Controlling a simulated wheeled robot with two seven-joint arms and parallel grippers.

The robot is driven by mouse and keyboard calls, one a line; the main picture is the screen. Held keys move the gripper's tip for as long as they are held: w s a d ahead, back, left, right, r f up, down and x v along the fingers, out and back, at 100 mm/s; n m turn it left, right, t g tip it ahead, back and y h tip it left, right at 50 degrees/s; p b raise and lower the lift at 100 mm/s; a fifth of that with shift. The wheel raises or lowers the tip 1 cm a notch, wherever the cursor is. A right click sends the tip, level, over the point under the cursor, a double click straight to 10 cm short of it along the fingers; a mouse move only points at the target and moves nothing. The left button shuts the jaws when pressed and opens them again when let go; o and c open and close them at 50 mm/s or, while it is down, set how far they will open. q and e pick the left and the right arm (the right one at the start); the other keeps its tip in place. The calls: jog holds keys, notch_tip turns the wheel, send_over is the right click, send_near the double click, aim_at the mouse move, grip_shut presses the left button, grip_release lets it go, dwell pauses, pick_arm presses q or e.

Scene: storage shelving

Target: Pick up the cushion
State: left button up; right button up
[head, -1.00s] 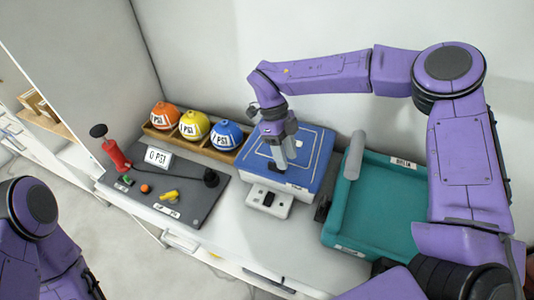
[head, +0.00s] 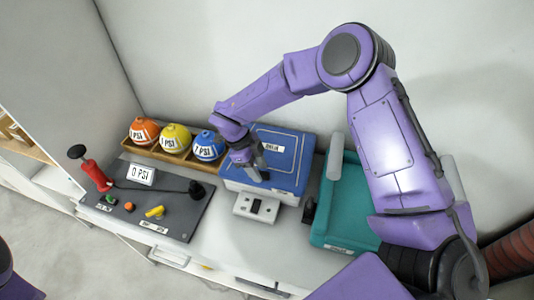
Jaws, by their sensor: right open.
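A blue, flat-topped block (head: 292,163) with white outlines and a white label stands against the back wall. It may be the cushion, but I cannot tell for sure. My right gripper (head: 260,175) is open, pointing down over the left part of the block's top. I cannot tell whether its fingertips touch the surface. The gripper and wrist hide part of the block's left side. My left gripper is out of view; only a bit of my left arm shows at the bottom left.
A white device (head: 256,207) lies in front. A teal tray (head: 345,215) stands right.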

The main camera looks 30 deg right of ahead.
jog(key=shift+d+f, duration=0.25)
jog(key=shift+f, duration=0.1)
jog(key=shift+a+r, duration=0.1)
grip_shut()
